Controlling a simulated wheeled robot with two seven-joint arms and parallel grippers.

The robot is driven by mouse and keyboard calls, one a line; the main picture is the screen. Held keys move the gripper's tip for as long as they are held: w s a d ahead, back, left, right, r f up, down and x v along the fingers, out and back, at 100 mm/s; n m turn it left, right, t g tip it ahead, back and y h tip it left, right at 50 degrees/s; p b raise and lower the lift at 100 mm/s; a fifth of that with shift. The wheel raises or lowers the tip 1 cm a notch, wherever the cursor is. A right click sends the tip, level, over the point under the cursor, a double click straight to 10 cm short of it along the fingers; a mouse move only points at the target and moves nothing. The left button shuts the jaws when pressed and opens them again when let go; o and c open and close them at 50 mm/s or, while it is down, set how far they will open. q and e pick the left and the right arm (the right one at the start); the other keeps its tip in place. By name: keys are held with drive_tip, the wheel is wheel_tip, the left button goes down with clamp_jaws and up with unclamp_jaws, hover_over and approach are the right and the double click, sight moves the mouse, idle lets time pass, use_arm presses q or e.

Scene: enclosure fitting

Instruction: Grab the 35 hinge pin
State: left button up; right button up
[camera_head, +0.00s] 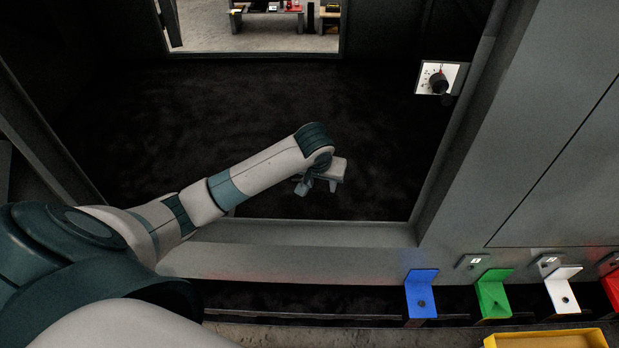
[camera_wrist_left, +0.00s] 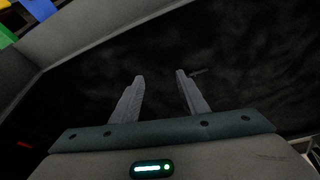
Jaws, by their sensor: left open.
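My left gripper (camera_head: 318,185) reaches through the frame of a dark enclosure (camera_head: 320,234) and hovers over or inside its dark interior. In the left wrist view the two grey fingers (camera_wrist_left: 160,77) stand apart with nothing between them. A small dark rod-like thing (camera_wrist_left: 199,72) shows just beside the right fingertip, against the black surface. It is too dark to tell whether it is the hinge pin or whether the finger touches it. I cannot make out a hinge pin in the head view. My right gripper is not in view.
A white plate with a black knob (camera_head: 438,82) sits on the enclosure's right side. Blue (camera_head: 421,290), green (camera_head: 493,292), white (camera_head: 563,288) and red brackets line the front right. A yellow tray (camera_head: 545,339) is at the bottom right. The enclosure walls surround my left arm.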

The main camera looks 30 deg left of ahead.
use_arm(q)
drive_tip(key=w+a+r+n+y, duration=0.1)
drive_tip(key=w+a+r+n, duration=0.1)
drive_tip(key=w+a+r, duration=0.3)
drive_tip(key=shift+w+a+r+n, duration=0.4)
drive_tip(key=shift+a+r, duration=0.25)
drive_tip(key=shift+a, duration=0.45)
drive_tip(key=shift+f, duration=0.1)
drive_tip(key=p+x, duration=0.1)
drive_tip(key=x, duration=1)
drive_tip(key=shift+s, duration=0.1)
drive_tip(key=shift+w+a+f, duration=0.1)
drive_tip(key=shift+w+f, duration=0.1)
drive_tip(key=shift+f, duration=0.3)
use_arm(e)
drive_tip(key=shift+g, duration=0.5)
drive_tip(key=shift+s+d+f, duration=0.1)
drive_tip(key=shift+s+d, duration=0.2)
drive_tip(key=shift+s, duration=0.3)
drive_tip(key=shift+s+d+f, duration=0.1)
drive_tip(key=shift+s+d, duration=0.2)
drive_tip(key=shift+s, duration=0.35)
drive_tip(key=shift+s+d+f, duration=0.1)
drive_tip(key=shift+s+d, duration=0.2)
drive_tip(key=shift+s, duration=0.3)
